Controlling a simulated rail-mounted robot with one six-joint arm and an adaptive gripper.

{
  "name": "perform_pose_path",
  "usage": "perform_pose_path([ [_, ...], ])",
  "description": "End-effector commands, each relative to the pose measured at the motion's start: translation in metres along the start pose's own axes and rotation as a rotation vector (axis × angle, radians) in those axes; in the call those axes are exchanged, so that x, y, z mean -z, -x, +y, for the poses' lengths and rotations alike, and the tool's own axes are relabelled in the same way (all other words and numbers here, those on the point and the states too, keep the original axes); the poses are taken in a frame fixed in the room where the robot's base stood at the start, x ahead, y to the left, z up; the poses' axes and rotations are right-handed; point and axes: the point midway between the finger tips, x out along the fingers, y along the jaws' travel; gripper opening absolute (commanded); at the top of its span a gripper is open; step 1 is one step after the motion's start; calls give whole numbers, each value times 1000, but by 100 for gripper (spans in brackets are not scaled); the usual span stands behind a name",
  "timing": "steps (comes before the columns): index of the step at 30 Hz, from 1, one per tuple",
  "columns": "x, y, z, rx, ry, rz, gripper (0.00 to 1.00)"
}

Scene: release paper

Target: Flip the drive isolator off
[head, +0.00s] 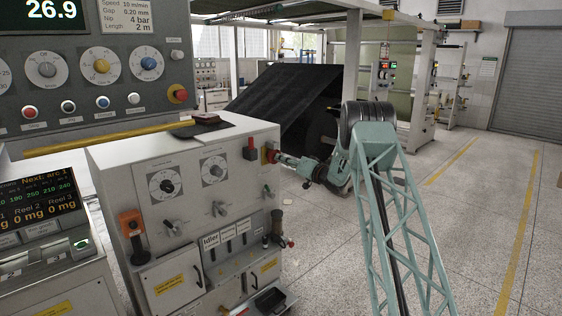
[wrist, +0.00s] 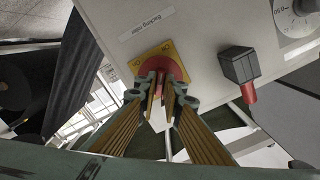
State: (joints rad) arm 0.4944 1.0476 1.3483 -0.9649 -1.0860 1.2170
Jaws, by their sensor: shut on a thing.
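The drive isolator (head: 266,151) is a red rotary handle on a yellow plate, on the right end of the pale control cabinet. In the wrist view the isolator (wrist: 160,66) sits at upper centre, beside a small label (wrist: 146,26) that appears upside down. My gripper (head: 275,157) reaches it from the right. In the wrist view my gripper (wrist: 161,92) has its two fingers closed on the red handle, one on each side. The fingers partly hide the handle, so its exact angle is hard to tell.
A black box with a red tip (wrist: 240,68) sticks out close beside the isolator. The cabinet (head: 125,155) front carries dials, levers and an orange-topped handle (head: 131,224). A dark web of material (head: 285,98) stands behind. The floor (head: 480,215) to the right is open.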

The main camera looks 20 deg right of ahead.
Motion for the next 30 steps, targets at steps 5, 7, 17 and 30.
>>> perform_pose_path([
  [5,1,0,0,0,139,2,0],
  [7,1,0,0,0,193,2,0],
  [17,1,0,0,0,444,2,0],
  [30,2,0,-1,0,629,3,0],
])
